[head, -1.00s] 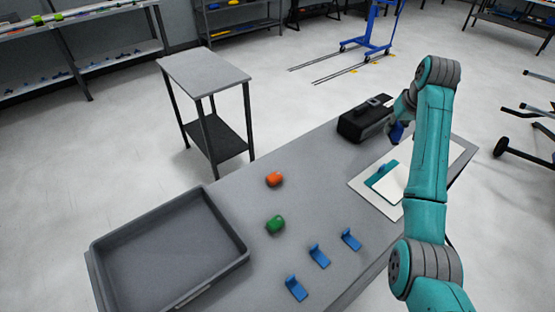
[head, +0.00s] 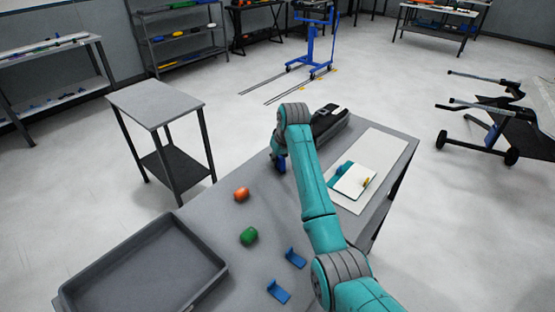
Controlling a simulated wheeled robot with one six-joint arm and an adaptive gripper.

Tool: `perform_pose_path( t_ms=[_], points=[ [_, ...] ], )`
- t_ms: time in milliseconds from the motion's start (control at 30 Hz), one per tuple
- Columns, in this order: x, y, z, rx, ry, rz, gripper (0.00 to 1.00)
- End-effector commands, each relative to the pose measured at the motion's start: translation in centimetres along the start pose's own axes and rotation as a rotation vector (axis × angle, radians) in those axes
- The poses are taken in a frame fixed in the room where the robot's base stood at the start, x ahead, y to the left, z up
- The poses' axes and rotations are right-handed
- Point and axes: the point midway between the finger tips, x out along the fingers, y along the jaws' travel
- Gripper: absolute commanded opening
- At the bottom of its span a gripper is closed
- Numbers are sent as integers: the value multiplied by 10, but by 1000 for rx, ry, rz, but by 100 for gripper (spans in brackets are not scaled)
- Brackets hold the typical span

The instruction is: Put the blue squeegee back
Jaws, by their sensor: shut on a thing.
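My gripper (head: 279,152) is at the far left end of my teal arm, over the grey table (head: 215,222), in front and to the left of a black case. It is shut on the blue squeegee (head: 281,164), which shows as a small dark blue piece below it. The fingers and most of the squeegee are hidden by the wrist. Two blue L-shaped pieces (head: 295,258) (head: 278,291) stand on the table near its front edge. I cannot tell whether the held squeegee touches the table.
An empty grey tray (head: 145,262) is at the left. The black case (head: 328,122) stands at the back.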

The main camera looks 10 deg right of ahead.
Motion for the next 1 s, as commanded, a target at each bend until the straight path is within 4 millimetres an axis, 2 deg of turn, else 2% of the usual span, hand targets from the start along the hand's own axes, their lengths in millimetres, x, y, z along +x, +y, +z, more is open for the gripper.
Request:
perform_pose_path(
  t_ms=[333,367,433,467,800,1000],
  points=[
    [4,0,1,0,1,0,0],
    [4,0,1,0,1,0,25],
    [3,0,1,0,1,0,42],
    [3,0,1,0,1,0,45],
    [0,0,0,0,2,0,45],
    [-25,0,-1,0,6,1,45]
  ],
)
